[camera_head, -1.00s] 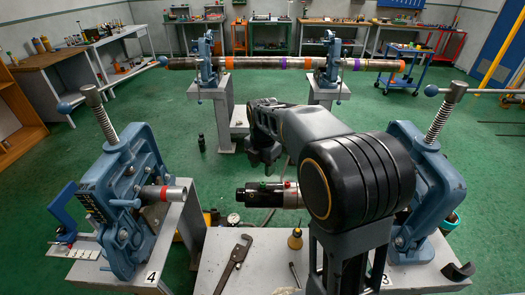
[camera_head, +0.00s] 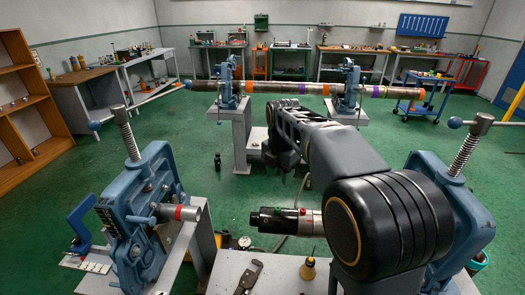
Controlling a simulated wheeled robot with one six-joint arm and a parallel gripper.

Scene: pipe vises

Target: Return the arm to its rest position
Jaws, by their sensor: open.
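My arm rises from the bottom right and reaches forward over the bench, bent at a large black joint. My gripper (camera_head: 284,158) hangs at its far end, a small dark shape partly covered by the arm. It is open, with nothing seen in it. Its fingers are hard to make out. It is over the floor, short of the far vise stands.
A blue vise (camera_head: 150,215) at left holds a red-ringed stub; another (camera_head: 465,205) stands at right. A black-and-silver cylinder (camera_head: 285,220) sits below my arm, its right end covered. A long banded pipe (camera_head: 305,89) rests across two far vises. Green floor (camera_head: 205,135) is free at left.

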